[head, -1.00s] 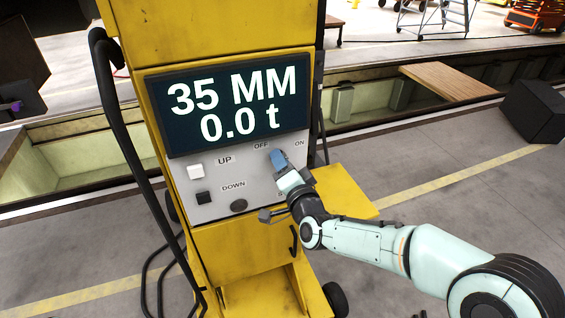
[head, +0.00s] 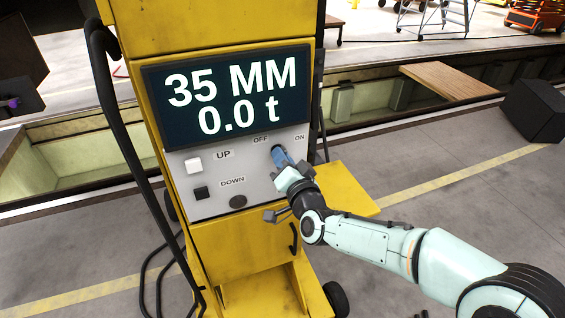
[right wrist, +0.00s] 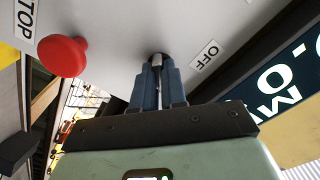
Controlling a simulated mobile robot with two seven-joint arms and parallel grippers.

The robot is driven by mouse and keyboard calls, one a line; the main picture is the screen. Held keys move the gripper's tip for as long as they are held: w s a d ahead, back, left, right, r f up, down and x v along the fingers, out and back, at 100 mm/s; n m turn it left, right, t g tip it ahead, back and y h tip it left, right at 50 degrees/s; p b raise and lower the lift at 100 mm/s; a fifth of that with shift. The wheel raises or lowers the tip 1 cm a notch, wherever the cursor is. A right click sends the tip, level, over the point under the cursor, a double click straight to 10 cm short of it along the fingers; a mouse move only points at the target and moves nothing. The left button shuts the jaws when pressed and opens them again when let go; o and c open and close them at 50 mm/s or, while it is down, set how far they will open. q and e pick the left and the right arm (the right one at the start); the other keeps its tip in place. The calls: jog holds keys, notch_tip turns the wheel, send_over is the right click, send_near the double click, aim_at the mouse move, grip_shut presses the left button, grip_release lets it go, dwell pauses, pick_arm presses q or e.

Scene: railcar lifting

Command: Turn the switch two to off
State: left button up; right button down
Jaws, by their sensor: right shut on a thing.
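The switch (right wrist: 157,59) is a small metal-grey knob between the OFF and ON labels on the grey control panel (head: 215,205). My right gripper (head: 279,152) is at the panel's upper right, and its blue fingers hide most of the switch in the head view. In the right wrist view the fingers (right wrist: 157,72) are shut on the switch, with the OFF label (right wrist: 205,55) to the right. The ON label (head: 300,137) shows in the head view. My left gripper is not in view.
The yellow cabinet (head: 235,252) carries a display (head: 228,95) reading 35 MM and 0.0 t. White UP (head: 193,166) and black DOWN (head: 201,193) buttons are at the panel's left. A red STOP button (right wrist: 62,56) protrudes near my right gripper. A black handle (head: 115,120) runs along the cabinet's left.

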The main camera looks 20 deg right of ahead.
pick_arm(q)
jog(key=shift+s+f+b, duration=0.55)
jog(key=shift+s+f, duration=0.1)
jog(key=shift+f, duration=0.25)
pick_arm(e)
jog(key=n, duration=0.8)
jog(key=shift+n, duration=0.3)
jog(key=c, duration=1.2)
grip_release()
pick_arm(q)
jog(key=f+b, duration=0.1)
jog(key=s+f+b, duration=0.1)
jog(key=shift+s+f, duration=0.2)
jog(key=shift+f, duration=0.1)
pick_arm(e)
jog(key=s, duration=1.3)
jog(key=shift+s, duration=0.2)
